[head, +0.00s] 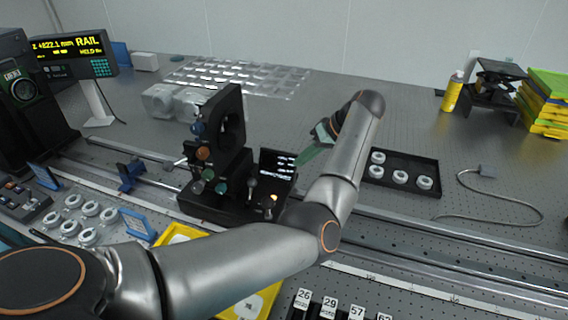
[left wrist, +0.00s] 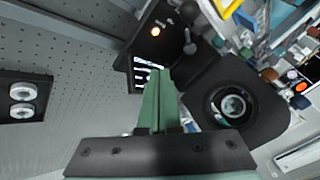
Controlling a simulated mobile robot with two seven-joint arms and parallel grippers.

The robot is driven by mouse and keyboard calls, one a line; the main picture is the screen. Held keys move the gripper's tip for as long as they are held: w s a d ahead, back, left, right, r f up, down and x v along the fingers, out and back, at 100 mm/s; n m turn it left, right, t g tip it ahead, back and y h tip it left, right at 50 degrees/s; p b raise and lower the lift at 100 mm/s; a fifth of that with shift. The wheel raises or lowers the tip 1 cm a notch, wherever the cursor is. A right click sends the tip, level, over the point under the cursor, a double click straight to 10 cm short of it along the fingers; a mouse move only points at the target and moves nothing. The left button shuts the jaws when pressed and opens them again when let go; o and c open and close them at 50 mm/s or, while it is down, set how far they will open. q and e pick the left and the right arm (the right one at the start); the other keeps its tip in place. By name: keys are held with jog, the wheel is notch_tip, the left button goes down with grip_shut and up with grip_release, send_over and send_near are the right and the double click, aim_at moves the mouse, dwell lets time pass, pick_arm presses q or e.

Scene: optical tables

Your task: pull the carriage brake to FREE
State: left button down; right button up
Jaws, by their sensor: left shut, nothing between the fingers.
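The black carriage (head: 232,208) stands on the rail, with an upright ring mount (head: 228,118) and a small lit panel (head: 278,163). I cannot tell for certain that this is the brake. The lever and light also show in the left wrist view (left wrist: 189,46). My left gripper (head: 303,158) has green fingers, shut and empty, just right of the lit panel. In the left wrist view its fingertips (left wrist: 160,76) point at that panel. My right gripper is not seen.
A display (head: 68,47) at the back left reads RAIL and apparently HELD. A black tray (head: 405,172) with white rings lies right of my left arm. Clear plastic-wrapped blocks (head: 175,103) stand behind the carriage. A yellow tray (head: 178,235) lies in front.

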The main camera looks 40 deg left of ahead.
aim_at(251, 188)
pick_arm(q)
jog(key=b+x, duration=0.8)
jog(key=x, duration=0.2)
jog(key=shift+d+f+b, duration=0.15)
jog(key=shift+b, duration=0.2)
jog(key=shift+s+a+r, duration=0.15)
jog(key=shift+s+a, duration=0.3)
jog(key=shift+s, duration=0.05)
jog(key=shift+s+a+r, duration=0.2)
jog(key=shift+s+a, duration=0.2)
jog(key=shift+s, duration=0.1)
jog(key=shift+s+a+r, duration=0.15)
jog(key=shift+s+a, duration=0.25)
jog(key=shift+s, duration=0.15)
